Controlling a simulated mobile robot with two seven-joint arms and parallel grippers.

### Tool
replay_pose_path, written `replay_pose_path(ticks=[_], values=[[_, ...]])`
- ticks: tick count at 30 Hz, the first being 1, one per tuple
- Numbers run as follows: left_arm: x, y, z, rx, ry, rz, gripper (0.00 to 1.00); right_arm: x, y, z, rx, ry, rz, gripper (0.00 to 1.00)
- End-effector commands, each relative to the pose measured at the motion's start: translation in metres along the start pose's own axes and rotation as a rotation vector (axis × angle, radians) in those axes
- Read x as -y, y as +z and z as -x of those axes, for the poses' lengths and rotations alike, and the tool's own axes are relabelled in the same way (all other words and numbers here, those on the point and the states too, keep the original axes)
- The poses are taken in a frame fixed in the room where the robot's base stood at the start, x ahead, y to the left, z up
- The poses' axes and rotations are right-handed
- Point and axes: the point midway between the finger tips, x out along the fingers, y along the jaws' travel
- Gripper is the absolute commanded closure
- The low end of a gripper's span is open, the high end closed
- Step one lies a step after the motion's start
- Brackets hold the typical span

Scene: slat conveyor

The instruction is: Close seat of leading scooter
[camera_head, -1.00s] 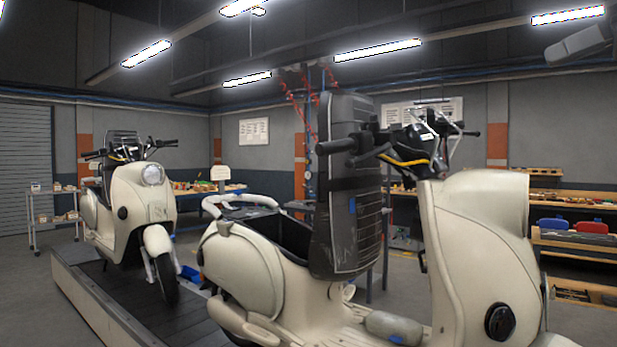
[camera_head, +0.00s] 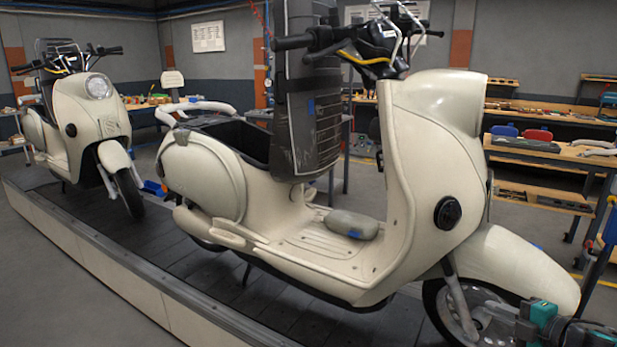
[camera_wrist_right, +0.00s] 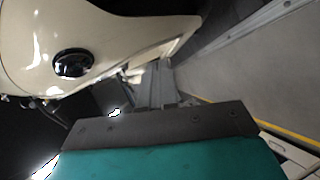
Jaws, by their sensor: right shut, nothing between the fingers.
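The leading scooter (camera_head: 440,165) is cream-coloured and stands nearest, facing right. Its seat (camera_head: 308,120) is open, standing nearly upright on its hinge, and its top edge is cut off in the head view. The storage bin (camera_head: 236,138) under it is uncovered. My right gripper (camera_head: 492,318) is shut and empty at the lower right, in front of the front wheel and well away from the seat. In the right wrist view the gripper (camera_wrist_right: 155,88) points past the scooter's cream front body (camera_wrist_right: 110,38). My left gripper is out of view.
A second cream scooter (camera_head: 90,125) stands behind on the same slat conveyor (camera_head: 130,290). The leading scooter's handlebar (camera_head: 300,42) crosses in front of the seat. Workbenches (camera_head: 560,155) with bins line the right wall. Floor in front of the conveyor is free.

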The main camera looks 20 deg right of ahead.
Motion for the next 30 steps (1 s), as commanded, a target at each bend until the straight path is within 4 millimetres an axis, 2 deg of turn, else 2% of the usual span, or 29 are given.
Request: replay_pose_path(ticks=[1,3,5,6,8,9,12,15,18,21,24,27,30], values=[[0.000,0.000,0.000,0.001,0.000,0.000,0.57,0.038,-0.023,0.000,0.015,-0.019,-0.111,1.00],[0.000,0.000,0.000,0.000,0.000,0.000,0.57,0.082,-0.054,0.000,0.042,-0.046,-0.253,1.00],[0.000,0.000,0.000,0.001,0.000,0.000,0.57,0.115,-0.086,0.001,0.065,-0.072,-0.377,1.00],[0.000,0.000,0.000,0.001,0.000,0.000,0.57,0.136,-0.109,0.002,0.080,-0.089,-0.464,1.00],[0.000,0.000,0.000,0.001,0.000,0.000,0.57,0.163,-0.146,0.004,0.103,-0.117,-0.593,1.00],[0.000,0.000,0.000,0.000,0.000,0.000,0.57,0.177,-0.173,0.005,0.116,-0.135,-0.680,1.00],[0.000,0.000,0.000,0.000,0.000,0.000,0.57,0.203,-0.238,0.009,0.148,-0.181,-0.892,1.00],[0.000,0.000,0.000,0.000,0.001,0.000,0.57,0.214,-0.296,0.012,0.173,-0.223,-1.071,1.00],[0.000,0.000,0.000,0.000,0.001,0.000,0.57,0.215,-0.338,0.015,0.190,-0.255,-1.206,1.00],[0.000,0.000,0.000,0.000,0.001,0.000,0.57,0.213,-0.362,0.017,0.199,-0.276,-1.285,0.99],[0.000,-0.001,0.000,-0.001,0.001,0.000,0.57,0.211,-0.372,0.018,0.203,-0.285,-1.319,0.89],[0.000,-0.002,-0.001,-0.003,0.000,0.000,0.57,0.212,-0.374,0.018,0.205,-0.287,-1.324,0.80],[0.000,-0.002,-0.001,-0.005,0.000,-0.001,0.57,0.212,-0.373,0.018,0.205,-0.287,-1.321,0.79]])
